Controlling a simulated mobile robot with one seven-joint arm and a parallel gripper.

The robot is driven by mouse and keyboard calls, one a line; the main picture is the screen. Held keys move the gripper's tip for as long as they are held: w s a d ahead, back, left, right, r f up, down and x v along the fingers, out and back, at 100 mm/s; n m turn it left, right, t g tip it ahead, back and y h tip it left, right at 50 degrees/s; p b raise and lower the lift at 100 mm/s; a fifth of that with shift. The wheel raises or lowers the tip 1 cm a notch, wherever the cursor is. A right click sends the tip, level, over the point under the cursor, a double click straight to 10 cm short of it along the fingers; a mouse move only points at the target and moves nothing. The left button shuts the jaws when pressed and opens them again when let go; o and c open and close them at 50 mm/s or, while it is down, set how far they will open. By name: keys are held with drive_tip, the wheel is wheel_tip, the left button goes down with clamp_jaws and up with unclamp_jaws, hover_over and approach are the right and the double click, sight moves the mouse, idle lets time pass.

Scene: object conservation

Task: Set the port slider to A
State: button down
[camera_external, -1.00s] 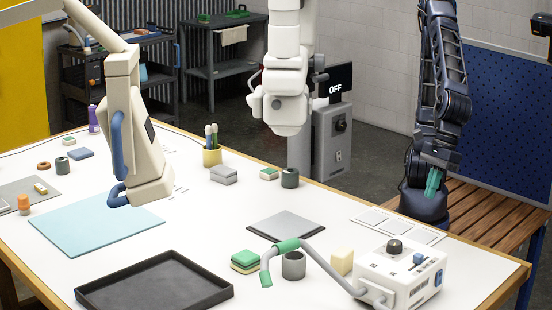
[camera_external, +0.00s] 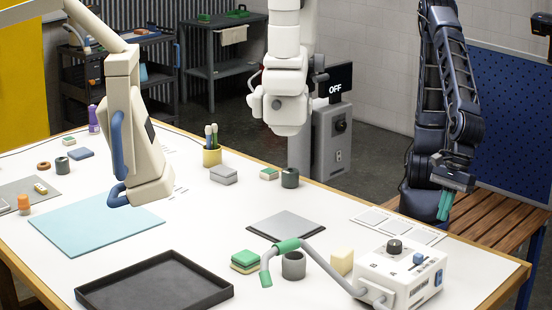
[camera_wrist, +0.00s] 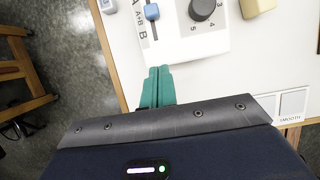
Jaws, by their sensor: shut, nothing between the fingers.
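The white control box (camera_external: 400,275) stands at the right front of the table. On its top is the blue slider knob (camera_external: 418,258), beside a black dial. My gripper (camera_external: 444,207) has teal fingers, shut and empty, beyond the box near the table's back right edge. In the wrist view my gripper (camera_wrist: 158,72) points at the box's edge, apart from the knob.
A grey hose with a green sleeve (camera_external: 287,245) runs from the box past a grey cup (camera_external: 293,265). A cream block (camera_external: 342,262) and stacked sponges (camera_external: 245,261) stand nearby. A black tray (camera_external: 155,285) lies at the front. A slatted wooden bench (camera_external: 500,215) is behind the table's right edge.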

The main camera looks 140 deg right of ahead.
sight(417, 256)
drive_tip(key=x, duration=0.7)
drive_tip(key=shift+w+f, duration=0.1)
drive_tip(key=shift+f, duration=0.2)
drive_tip(key=shift+w, duration=2)
drive_tip(key=shift+w, duration=0.1)
drive_tip(key=shift+w, duration=1.7)
